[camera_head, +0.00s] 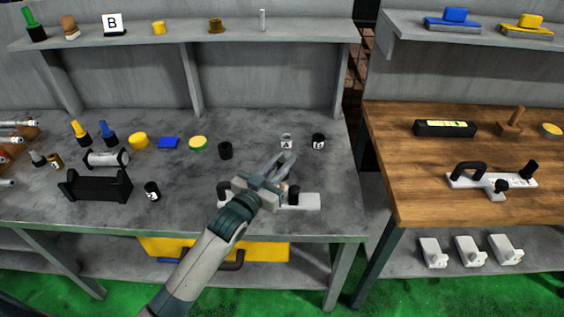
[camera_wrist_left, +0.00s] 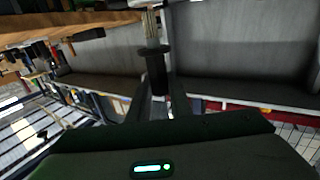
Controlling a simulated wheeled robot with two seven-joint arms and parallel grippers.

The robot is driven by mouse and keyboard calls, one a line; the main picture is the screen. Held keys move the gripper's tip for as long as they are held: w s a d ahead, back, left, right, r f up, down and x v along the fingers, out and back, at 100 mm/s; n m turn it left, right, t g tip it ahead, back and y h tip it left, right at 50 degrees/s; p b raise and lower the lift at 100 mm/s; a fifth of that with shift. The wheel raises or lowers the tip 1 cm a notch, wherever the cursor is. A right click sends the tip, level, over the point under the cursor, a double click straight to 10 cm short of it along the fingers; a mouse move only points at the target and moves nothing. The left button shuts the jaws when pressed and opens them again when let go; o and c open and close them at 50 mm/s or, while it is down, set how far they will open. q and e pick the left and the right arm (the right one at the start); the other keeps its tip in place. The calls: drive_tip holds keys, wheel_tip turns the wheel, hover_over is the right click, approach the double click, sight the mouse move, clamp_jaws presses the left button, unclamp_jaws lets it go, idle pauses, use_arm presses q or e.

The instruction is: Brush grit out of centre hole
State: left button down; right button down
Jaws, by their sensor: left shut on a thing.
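My left gripper (camera_head: 283,170) reaches over the grey bench from the lower front, its fingers pointing away towards the cups. In the left wrist view it is shut on a dark, flanged handle (camera_wrist_left: 156,72) with pale, bristle-like strands at its far end, which looks like a brush. In the head view the held thing cannot be made out clearly. A pale cylinder with dark ends (camera_head: 106,158) lies at the left of the bench, behind a black cradle (camera_head: 95,186). No centre hole can be made out. My right gripper is not in view.
A white plate with black uprights (camera_head: 303,201) lies beneath my gripper. Yellow and blue items sit further left. A wooden bench (camera_head: 420,190) is at right, across a gap.

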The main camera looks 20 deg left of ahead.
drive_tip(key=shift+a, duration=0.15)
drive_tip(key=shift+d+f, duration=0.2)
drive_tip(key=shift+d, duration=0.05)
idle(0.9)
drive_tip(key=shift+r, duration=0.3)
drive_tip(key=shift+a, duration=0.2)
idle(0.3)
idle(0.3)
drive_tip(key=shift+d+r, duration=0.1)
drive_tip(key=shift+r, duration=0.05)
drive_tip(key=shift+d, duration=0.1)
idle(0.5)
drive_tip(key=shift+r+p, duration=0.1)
drive_tip(key=shift+p, duration=0.25)
